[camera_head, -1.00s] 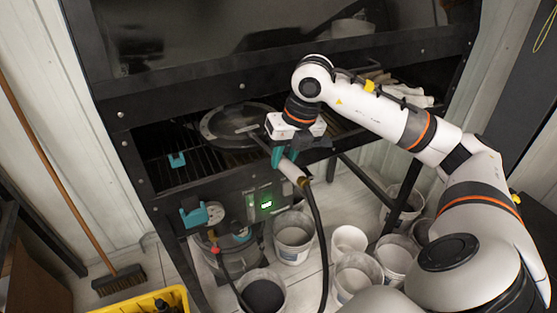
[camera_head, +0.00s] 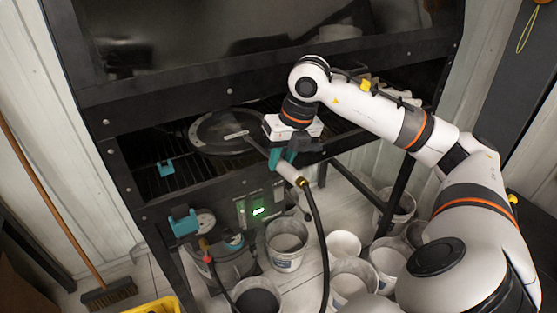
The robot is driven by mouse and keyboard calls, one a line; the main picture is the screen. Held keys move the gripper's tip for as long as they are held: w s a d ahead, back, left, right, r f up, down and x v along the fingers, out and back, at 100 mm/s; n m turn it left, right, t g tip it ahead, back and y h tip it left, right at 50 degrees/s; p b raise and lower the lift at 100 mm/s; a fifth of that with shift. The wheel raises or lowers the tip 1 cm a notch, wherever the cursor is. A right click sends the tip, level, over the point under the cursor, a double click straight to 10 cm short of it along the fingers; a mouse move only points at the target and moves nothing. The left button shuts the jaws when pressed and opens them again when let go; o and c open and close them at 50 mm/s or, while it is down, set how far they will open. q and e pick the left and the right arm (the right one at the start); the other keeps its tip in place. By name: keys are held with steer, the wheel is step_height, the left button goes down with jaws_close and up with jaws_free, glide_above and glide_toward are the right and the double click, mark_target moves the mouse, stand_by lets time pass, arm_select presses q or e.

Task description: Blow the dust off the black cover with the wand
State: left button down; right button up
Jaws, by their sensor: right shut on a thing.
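The black cover (camera_head: 215,133) is a round dark disc lying on the rack inside the black cabinet, with a pale label-like strip across it. My right gripper (camera_head: 283,158), with teal fingers, is shut on the wand (camera_head: 291,175). The wand has a pale handle with a brassy end, and a black hose runs down from it. Its thin dark tube points up and left, and its tip is close to the cover's right side. I cannot tell whether the tip touches the cover. My left gripper is not in view.
Several buckets (camera_head: 287,240) stand on the floor below the cabinet. A teal clamp (camera_head: 183,222) and a gauge (camera_head: 206,222) sit at the cabinet's front edge, beside a green-lit display (camera_head: 258,211). A broom (camera_head: 108,291) leans at the left.

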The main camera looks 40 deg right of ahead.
steer(key=shift+s+d+b, duration=0.2)
steer(key=shift+d+b, duration=0.3)
steer(key=shift+d, duration=0.35)
steer(key=shift+s+d+b, duration=0.2)
steer(key=shift+d+b, duration=0.3)
steer(key=shift+d, duration=0.35)
steer(key=shift+w+a+p, duration=0.85)
steer(key=shift+w+p, duration=0.25)
steer(key=shift+p, duration=0.3)
steer(key=shift+w+a+p, duration=0.85)
steer(key=shift+w+p, duration=0.25)
steer(key=shift+p, duration=0.3)
steer(key=shift+a, duration=0.1)
steer(key=shift+w+a+p, duration=0.3)
steer(key=shift+a+p, duration=0.05)
steer(key=shift+a, duration=0.7)
steer(key=shift+w+a+p, duration=0.25)
steer(key=shift+a+p, duration=0.05)
steer(key=shift+a, duration=0.7)
